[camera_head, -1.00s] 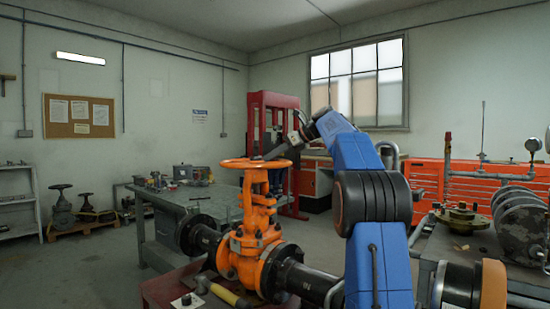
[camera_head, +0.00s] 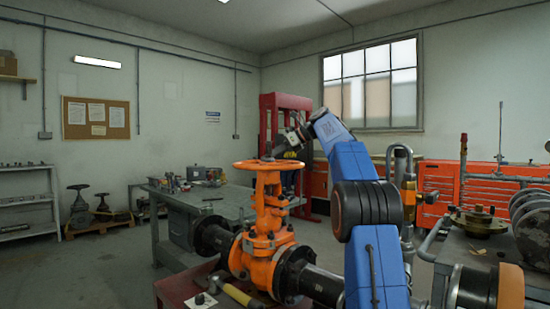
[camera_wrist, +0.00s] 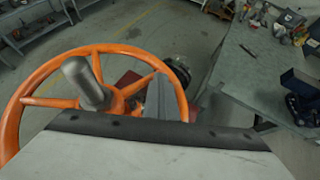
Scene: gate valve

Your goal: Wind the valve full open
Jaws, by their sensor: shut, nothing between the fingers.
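The orange gate valve (camera_head: 262,252) stands upright between dark flanged pipes in the head view. Its orange handwheel (camera_head: 252,164) lies about level on top and fills much of the wrist view (camera_wrist: 14,110). A grey stem (camera_wrist: 82,82) rises from the hub. My gripper (camera_head: 270,155) is at the far right side of the handwheel. In the wrist view my gripper (camera_wrist: 159,98) shows as one grey wedge, shut and empty, over the wheel's right part near a spoke and the rim. Whether it touches either is unclear, as my gripper body hides the wheel's near side.
A yellow-handled tool (camera_head: 238,294) lies on the red stand (camera_head: 172,290) below the valve. A grey workbench (camera_head: 225,205) with small items stands behind. A cluttered bench (camera_head: 455,250) is at right. Open floor (camera_head: 95,270) lies at left.

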